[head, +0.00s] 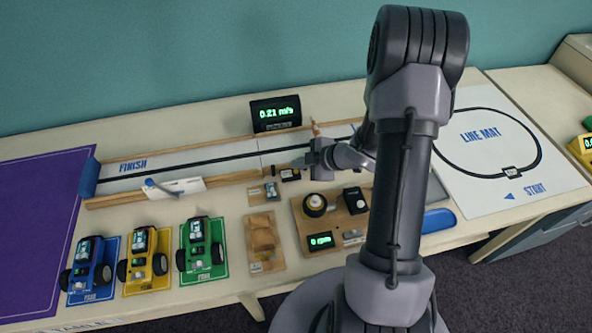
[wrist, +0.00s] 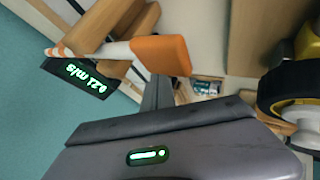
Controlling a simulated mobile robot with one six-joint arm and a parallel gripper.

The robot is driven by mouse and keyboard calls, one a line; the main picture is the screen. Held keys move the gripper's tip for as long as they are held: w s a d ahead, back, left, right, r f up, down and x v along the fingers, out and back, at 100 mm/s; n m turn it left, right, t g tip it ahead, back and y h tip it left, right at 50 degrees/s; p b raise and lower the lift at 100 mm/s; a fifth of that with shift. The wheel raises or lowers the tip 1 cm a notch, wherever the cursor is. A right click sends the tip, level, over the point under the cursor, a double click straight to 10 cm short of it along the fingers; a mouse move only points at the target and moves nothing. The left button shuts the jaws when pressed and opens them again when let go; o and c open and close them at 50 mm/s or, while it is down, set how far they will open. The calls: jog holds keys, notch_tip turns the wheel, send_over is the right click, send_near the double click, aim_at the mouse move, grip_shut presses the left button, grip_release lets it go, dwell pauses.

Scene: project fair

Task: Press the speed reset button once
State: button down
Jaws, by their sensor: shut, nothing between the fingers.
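The speed display (head: 277,113) stands behind the track and reads 0.21 m/s; it also shows upside down in the wrist view (wrist: 82,78). My gripper (head: 303,163) is over the near side of the track, shut and empty. In the wrist view its narrow dark fingers (wrist: 158,92) point toward a small labelled unit (wrist: 207,88). I cannot tell which of these carries the speed reset button, or whether my fingertips touch anything.
A striped pole with an orange end (wrist: 160,55) is close beside my fingers. A wheel board (head: 322,222) with a 0 rpm display is on the near side. Blue, yellow and green cars (head: 200,248) stand at the front left. The line mat (head: 500,150) lies right.

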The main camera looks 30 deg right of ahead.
jog(key=shift+f, duration=0.2)
jog(key=shift+f+b, duration=0.3)
jog(key=shift+f, duration=0.1)
dwell(0.5)
dwell(0.3)
jog(key=shift+r+p, duration=0.8)
notch_tip(320, 180, up, 5)
jog(key=p, duration=0.4)
jog(key=shift+p, duration=0.4)
